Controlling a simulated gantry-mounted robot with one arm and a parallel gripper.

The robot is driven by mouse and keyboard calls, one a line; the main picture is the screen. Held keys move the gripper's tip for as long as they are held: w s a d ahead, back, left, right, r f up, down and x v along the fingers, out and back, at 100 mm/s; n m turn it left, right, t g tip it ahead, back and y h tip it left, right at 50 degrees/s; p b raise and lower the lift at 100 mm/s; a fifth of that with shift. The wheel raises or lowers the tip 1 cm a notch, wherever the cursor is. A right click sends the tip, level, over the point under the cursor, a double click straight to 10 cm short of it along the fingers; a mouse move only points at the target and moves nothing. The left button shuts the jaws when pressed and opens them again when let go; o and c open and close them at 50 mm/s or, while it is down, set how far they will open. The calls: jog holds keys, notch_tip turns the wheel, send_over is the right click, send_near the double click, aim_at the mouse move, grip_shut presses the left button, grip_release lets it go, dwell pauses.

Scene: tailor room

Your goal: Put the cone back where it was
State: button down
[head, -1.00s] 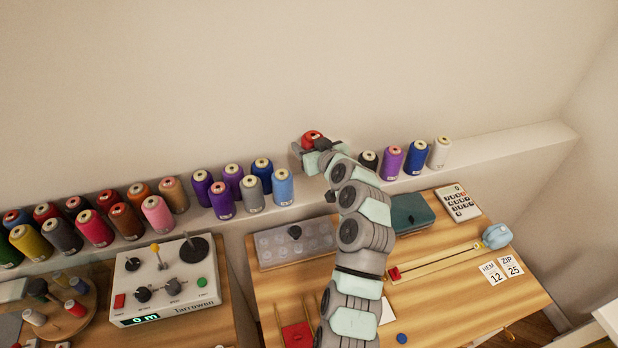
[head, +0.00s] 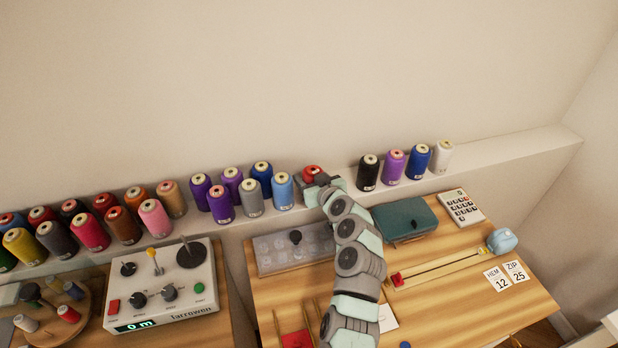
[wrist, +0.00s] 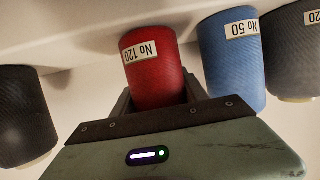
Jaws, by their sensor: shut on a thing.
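A red thread cone (head: 312,173) is held in my gripper (head: 315,180) at the wall ledge, just right of a light blue cone (head: 283,190). In the wrist view the red cone (wrist: 152,68) carries a "No 120" label, and the jaws (wrist: 155,105) of my gripper are shut around it. Its base is close to the ledge surface; I cannot tell whether it touches. The light blue cone (wrist: 231,62), labelled "No 50", stands close beside it in the wrist view. A black cone (head: 368,172) stands apart to the right on the ledge.
The ledge (head: 490,160) has bare room between my gripper and the black cone. Purple, blue and white cones (head: 441,157) stand farther right. Below are a lidded grey box (head: 275,265), a teal box (head: 388,222) and a control box (head: 165,290).

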jog(key=shift+f, duration=0.15)
jog(key=c, duration=0.9)
grip_release()
jog(key=shift+r, duration=0.2)
jog(key=p+v, duration=0.2)
jog(key=v, duration=1)
